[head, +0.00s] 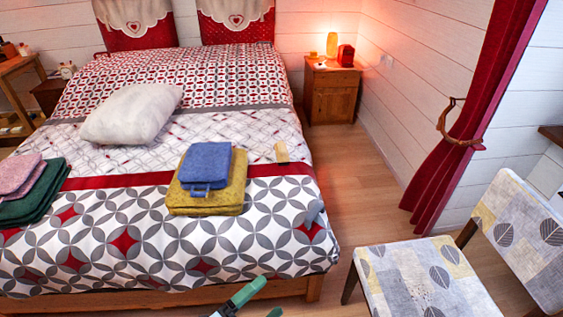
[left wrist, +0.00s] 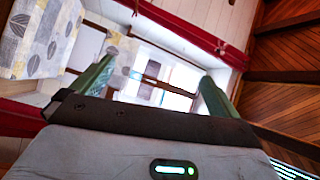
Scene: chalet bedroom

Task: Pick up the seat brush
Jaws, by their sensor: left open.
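No clearly recognisable seat brush shows. The chair seat (head: 385,268) bears a leaf-patterned cover, and I cannot make out a separate brush on it. A small pale wooden block-like thing (head: 282,152) stands on the bed, right of the folded towels; I cannot tell whether it is a brush. My left gripper (head: 258,306) is at the bottom edge of the head view, in front of the bed's foot and left of the chair. In the left wrist view its green fingers (left wrist: 158,72) are spread with nothing between them. My right gripper is not in view.
Wooden floor (head: 370,190) is clear between bed and red curtain (head: 470,130).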

